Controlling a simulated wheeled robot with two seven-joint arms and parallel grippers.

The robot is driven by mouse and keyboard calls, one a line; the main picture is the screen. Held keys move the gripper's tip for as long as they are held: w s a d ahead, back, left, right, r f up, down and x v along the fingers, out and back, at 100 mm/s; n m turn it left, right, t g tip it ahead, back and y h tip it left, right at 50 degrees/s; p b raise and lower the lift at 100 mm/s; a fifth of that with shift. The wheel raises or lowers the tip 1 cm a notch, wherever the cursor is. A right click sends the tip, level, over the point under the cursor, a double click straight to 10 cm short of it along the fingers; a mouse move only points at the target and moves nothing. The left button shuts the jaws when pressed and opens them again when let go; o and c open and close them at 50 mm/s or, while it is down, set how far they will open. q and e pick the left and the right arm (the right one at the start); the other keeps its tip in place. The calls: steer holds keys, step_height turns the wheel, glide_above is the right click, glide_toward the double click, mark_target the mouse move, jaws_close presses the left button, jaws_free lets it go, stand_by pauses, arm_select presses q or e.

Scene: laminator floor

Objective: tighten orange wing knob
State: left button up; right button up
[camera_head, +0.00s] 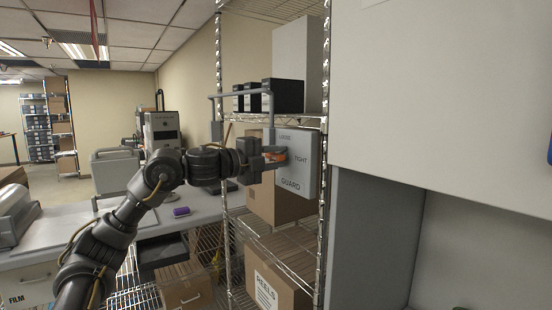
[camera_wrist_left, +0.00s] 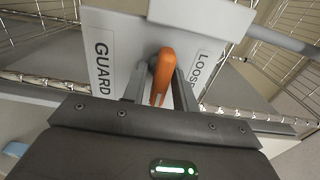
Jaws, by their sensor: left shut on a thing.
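In the head view only a bit of the orange knob (camera_head: 277,157) shows past my fingers. My left gripper (camera_head: 272,158) reaches in from the left and is shut on the knob. In the left wrist view its two fingers (camera_wrist_left: 156,92) stand on either side of the orange wing. The wing lies in line with the fingers in that view. My right gripper is not in view.
A wire shelf rack (camera_head: 229,255) surrounds the plate, with black boxes (camera_head: 283,96) above and cardboard boxes (camera_head: 277,285) below. A large grey cabinet (camera_head: 440,100) stands close on the right. A bench with a purple roll (camera_head: 181,212) is at left.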

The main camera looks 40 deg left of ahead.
arm_select(q)
steer(key=o, duration=0.7)
steer(key=shift+c, duration=0.2)
steer(key=shift+s, duration=0.15)
steer(key=shift+s+a+f+b, duration=0.15)
steer(key=shift+s+b, duration=0.2)
steer(key=shift+b, duration=0.05)
steer(key=b+v, duration=0.4)
steer(key=v, duration=0.6)
steer(key=shift+b, duration=0.3)
steer(key=shift+w, duration=0.15)
